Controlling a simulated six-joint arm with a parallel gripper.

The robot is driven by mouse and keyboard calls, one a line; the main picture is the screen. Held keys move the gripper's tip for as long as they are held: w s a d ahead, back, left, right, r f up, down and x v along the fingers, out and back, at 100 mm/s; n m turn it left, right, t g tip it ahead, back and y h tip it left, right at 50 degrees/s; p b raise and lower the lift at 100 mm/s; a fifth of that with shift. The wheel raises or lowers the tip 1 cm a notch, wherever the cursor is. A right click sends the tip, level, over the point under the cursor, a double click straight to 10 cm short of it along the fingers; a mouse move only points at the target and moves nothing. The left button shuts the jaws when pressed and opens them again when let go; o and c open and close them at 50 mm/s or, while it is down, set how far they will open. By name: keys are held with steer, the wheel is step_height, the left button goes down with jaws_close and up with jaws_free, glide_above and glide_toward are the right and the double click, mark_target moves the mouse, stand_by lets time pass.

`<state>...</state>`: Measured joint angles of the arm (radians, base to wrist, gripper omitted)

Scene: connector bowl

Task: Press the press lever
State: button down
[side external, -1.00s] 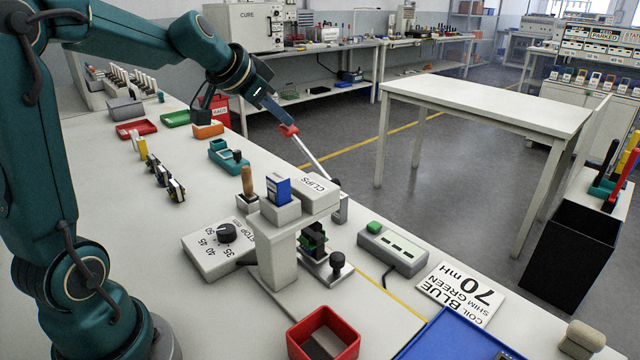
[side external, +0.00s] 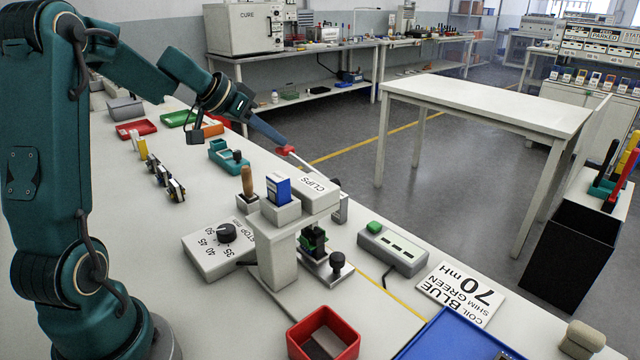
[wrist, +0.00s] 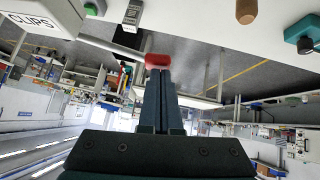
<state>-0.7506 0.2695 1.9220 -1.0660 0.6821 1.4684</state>
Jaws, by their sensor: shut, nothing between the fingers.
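The press lever is a thin metal rod with a red knob (side external: 286,150). It sticks out from the press (side external: 280,255), low and slanting slightly up toward the back, past the bench edge. My gripper (side external: 279,141) is shut and empty, with its fingertips at the top of the red knob. In the wrist view the red knob (wrist: 157,61) sits right at the tips of my gripper (wrist: 160,74), and the rod runs off to the left. The knob appears to touch the fingertips. A small green and black part (side external: 313,238) sits under the press head.
On the press top are a white CLIPS box (side external: 314,190) and a blue item (side external: 278,188). A wooden-handled tool (side external: 247,182) stands beside it. A dial box (side external: 218,250), a green-button box (side external: 392,248) and a red bin (side external: 323,335) surround the press. Floor lies beyond the bench edge.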

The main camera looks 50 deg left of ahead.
steer(key=shift+a+f+n+h, duration=0.15)
steer(key=shift+f+n+h, duration=0.2)
steer(key=shift+f, duration=0.4)
steer(key=shift+a+f+n+h, duration=0.15)
steer(key=shift+f+h, duration=0.3)
steer(key=shift+f, duration=0.4)
steer(key=shift+s+f, duration=0.1)
steer(key=v, duration=0.5)
steer(key=shift+a+r, duration=0.1)
steer(key=shift+r, duration=0.25)
